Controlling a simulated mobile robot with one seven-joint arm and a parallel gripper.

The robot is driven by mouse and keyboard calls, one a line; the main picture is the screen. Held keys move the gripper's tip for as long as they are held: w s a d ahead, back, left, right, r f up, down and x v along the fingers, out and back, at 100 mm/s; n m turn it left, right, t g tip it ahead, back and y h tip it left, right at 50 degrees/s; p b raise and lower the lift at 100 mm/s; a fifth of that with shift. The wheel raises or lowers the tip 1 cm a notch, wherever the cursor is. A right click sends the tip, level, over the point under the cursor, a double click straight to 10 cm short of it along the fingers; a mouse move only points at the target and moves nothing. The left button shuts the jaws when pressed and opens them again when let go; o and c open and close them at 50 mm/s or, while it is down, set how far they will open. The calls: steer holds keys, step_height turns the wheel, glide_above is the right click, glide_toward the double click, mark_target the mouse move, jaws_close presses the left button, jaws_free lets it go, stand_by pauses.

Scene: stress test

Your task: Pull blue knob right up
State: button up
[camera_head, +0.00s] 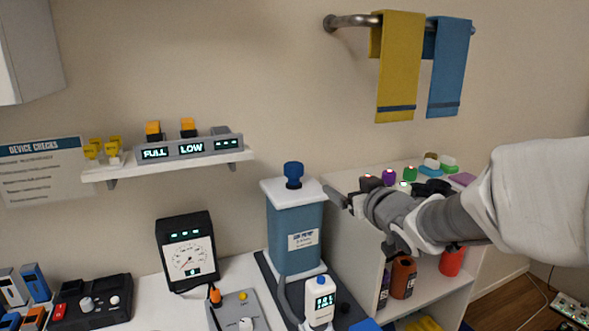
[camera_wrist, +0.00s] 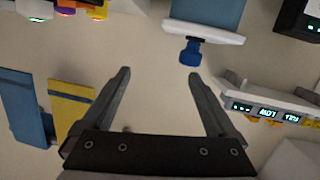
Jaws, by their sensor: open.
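The blue knob (camera_head: 293,174) stands upright on the white lid (camera_head: 292,191) of a blue box-shaped device (camera_head: 295,235) in the head view. In the wrist view, which looks upside down, the knob (camera_wrist: 190,50) shows beyond the fingertips, close to the line of the right-hand finger. My gripper (camera_head: 338,200) is to the right of the knob in the head view, at about lid height. Its two fingers (camera_wrist: 160,75) are spread apart with nothing between them. The gripper is apart from the knob, and nothing hides the knob.
A wall shelf (camera_head: 170,165) with a display unit (camera_head: 190,148) is left of the device. A dial gauge (camera_head: 187,250) and a white handheld meter (camera_head: 319,302) stand near it. A white shelf unit (camera_head: 345,240) with bottles is below my arm. Towels (camera_head: 398,65) hang above.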

mark_target(288, 164)
steer(key=w+a+y, duration=0.1)
steer(key=w+a, duration=0.3)
steer(key=w, duration=0.1)
steer(key=w+a+f+n+y, duration=0.1)
steer(key=w+a+y, duration=0.1)
steer(key=w+a, duration=0.2)
steer(key=w+a+n+y, duration=0.1)
steer(key=w+a+y, duration=0.1)
steer(key=w+a, duration=0.3)
steer(key=shift+w+a+f+b, duration=0.1)
steer(key=shift+w+f+b, duration=0.1)
steer(key=shift+w, duration=0.45)
steer(key=shift+w+f+b, duration=0.1)
steer(key=shift+w+b, duration=0.05)
steer(key=shift+w, duration=0.5)
steer(key=shift+c, duration=0.3)
jaws_close()
